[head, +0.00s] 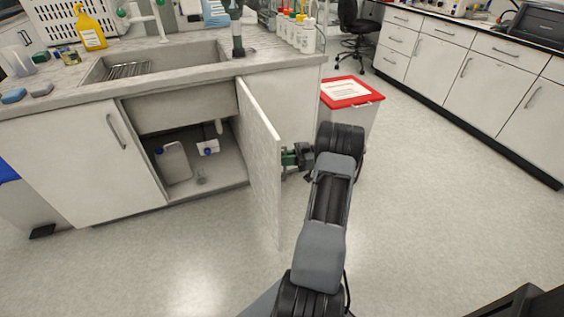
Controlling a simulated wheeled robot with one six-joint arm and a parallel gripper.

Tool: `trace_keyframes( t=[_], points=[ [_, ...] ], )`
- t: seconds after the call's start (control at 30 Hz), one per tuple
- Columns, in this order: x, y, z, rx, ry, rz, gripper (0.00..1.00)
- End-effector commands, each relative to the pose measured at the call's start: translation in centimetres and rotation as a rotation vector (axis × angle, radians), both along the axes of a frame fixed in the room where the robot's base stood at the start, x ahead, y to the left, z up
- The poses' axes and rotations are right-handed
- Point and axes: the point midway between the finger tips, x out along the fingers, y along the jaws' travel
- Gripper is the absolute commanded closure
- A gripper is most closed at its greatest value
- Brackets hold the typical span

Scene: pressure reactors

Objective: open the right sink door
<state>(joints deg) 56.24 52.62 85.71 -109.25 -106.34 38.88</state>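The right sink door (259,165) stands swung far out from the cabinet, with its free edge toward me. The cabinet opening (190,150) behind it is exposed. My gripper (290,157) is at the right, outer face of this door, close to it at mid height. The door's handle cannot be made out there, and the fingertips are too small and partly hidden to show whether they hold anything. The left sink door (85,165) is closed, with a vertical handle (117,131).
Inside the cabinet are a white jug (174,163) and a pipe. A red-lidded bin (350,105) stands just right of the door and behind my arm. Sink counter (60,95) above holds bottles. Floor in front and at right is clear, up to white cabinets (480,80).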

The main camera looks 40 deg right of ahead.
Motion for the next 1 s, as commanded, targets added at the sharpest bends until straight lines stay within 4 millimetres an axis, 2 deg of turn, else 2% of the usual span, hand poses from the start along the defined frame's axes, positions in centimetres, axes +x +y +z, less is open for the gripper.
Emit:
trace_keyframes(
  t=[0.57,0.6,0.7,1.0],
  points=[
    [0.12,-0.48,-0.11,0.002,0.002,0.034,1.0],
    [0.11,-0.49,-0.11,0.002,0.002,0.034,0.87],
    [0.11,-0.51,-0.1,0.002,0.001,0.033,0.79],
    [0.12,-0.79,-0.09,0.001,-0.001,0.033,0.79]
  ],
)
